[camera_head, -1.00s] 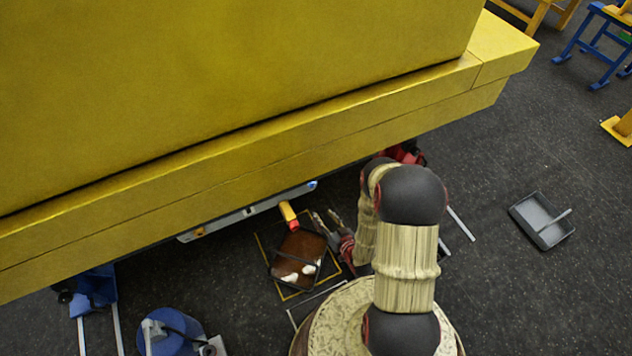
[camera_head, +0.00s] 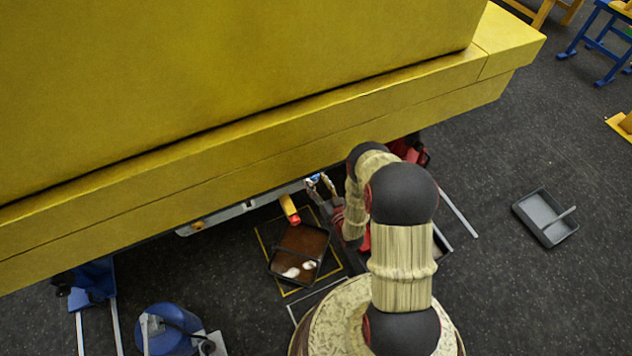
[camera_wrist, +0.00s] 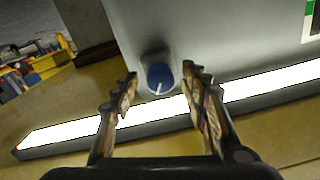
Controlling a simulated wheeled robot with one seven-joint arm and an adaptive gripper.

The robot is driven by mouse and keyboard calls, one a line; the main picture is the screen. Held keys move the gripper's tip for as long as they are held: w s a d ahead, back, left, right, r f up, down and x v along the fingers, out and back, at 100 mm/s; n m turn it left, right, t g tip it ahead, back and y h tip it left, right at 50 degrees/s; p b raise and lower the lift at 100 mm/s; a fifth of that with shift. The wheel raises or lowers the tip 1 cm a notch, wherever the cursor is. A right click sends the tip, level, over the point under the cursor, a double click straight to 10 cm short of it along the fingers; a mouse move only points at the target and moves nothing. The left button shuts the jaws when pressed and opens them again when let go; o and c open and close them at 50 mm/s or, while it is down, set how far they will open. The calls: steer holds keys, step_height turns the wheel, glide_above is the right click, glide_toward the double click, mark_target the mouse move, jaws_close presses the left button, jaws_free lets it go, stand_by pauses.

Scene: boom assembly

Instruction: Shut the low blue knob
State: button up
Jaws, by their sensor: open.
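In the wrist view a round blue knob (camera_wrist: 158,78) with a white mark line on its face stands on a grey panel (camera_wrist: 225,40). The mark points down and slightly left in the picture. My gripper (camera_wrist: 160,71) is open, with one fingertip on each side of the knob. Gaps show between the knob and both fingertips. In the head view my gripper (camera_head: 320,182) is at the end of the grey panel (camera_head: 235,211), under the yellow boom; a small blue patch shows by the fingertips.
A long yellow boom (camera_head: 270,150) overhangs my gripper. Below the panel are a red-and-yellow handle (camera_head: 289,209) and a brown tray (camera_head: 303,242) on the floor. A blue drum (camera_head: 170,328) stands at lower left. A grey tray (camera_head: 545,217) lies on open floor at right.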

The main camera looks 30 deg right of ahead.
steer(key=shift+w, duration=0.15)
steer(key=shift+c, duration=0.8)
steer(key=c, duration=1)
